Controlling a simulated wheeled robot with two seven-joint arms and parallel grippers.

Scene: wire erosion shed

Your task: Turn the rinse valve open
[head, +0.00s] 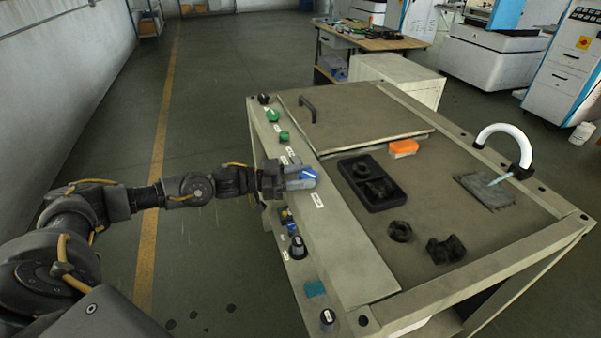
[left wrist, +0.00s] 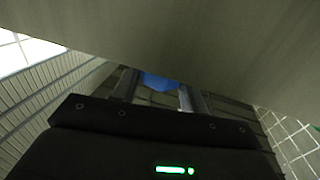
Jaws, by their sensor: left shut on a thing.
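The rinse valve appears to be the blue handle (head: 307,174) on the left front edge of the grey bench. My left gripper (head: 300,180) reaches it from the left, with its fingers shut on the blue handle. In the left wrist view the blue handle (left wrist: 160,82) shows between the two fingers of my left gripper (left wrist: 158,92), partly hidden under the bench edge. My right gripper is not in view.
The bench edge carries green knobs (head: 272,115) and a black knob (head: 298,247). On the bench top are a black tray (head: 385,205), an orange block (head: 403,147), dark parts (head: 446,249) and a white curved spout (head: 505,129). The floor at left is clear.

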